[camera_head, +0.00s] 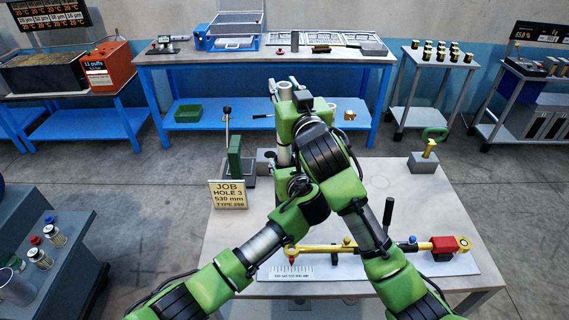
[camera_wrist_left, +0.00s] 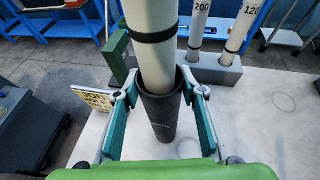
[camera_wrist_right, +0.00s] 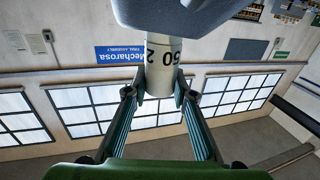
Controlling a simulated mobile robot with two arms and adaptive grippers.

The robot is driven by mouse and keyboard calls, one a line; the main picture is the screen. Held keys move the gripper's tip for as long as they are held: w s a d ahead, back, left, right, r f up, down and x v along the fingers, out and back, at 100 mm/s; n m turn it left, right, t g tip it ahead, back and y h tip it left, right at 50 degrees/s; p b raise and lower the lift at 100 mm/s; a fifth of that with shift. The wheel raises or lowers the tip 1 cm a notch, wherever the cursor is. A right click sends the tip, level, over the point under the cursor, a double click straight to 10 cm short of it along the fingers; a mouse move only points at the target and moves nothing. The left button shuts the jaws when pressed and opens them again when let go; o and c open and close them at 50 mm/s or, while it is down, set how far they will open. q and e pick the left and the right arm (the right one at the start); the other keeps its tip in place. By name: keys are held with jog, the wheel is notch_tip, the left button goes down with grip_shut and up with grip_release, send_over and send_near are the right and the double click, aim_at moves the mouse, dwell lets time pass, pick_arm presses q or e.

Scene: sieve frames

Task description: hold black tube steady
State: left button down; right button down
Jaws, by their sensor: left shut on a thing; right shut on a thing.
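The black tube (camera_wrist_left: 160,122) stands upright in the left wrist view, its open rim facing up. My left gripper (camera_wrist_left: 162,90) is shut on it, one finger on each side near the rim. A pale tube with a black band (camera_wrist_left: 152,38) goes down into its mouth. In the right wrist view my right gripper (camera_wrist_right: 157,93) is shut on a pale tube (camera_wrist_right: 161,62) marked with black digits, partly hidden. It appears to be the same tube. In the head view my arms hide the black tube and most of both grippers.
A grey rack (camera_wrist_left: 215,72) with tubes marked 200 and 120 stands close by. A green lever stand (camera_head: 235,155) and a job sign (camera_head: 229,194) are left of my arms. A yellow bar tool (camera_head: 330,249) lies at the front. The table's right side (camera_head: 480,215) has bare room.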

dwell(0.3)
jog(key=shift+f, duration=1.2)
jog(key=c, duration=1.6)
grip_release()
notch_tip(320, 180, up, 10)
